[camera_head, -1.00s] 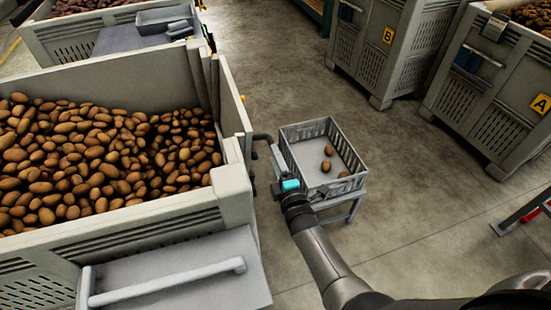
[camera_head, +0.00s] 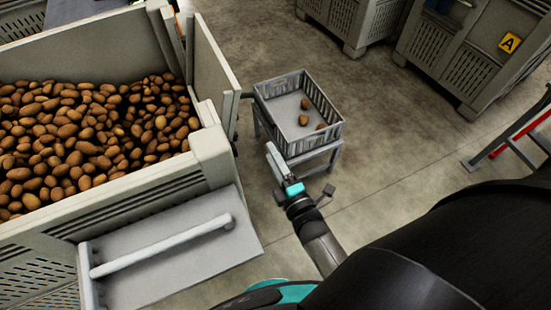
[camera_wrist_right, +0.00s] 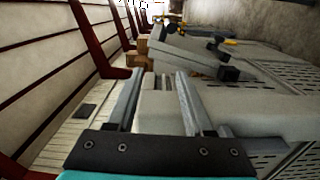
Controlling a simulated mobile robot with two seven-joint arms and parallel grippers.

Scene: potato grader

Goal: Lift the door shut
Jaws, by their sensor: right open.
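The door (camera_head: 170,250) is a grey panel with a pale bar handle (camera_head: 165,245). It hangs folded down, sloping outward, at the front of a large grey bin (camera_head: 207,150) full of potatoes (camera_head: 90,130). My right gripper (camera_head: 270,150) is open and empty, to the right of the bin's front corner and apart from the door and handle. In the right wrist view its two fingers (camera_wrist_right: 158,85) stand apart, with a pale grey surface beyond them. My left gripper is not in view.
A small slatted crate (camera_head: 300,115) with a few potatoes stands on a low stand just beyond my right gripper. A bin marked A (camera_head: 465,55) and a red-and-grey frame (camera_head: 510,140) stand at the right. Floor between is clear.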

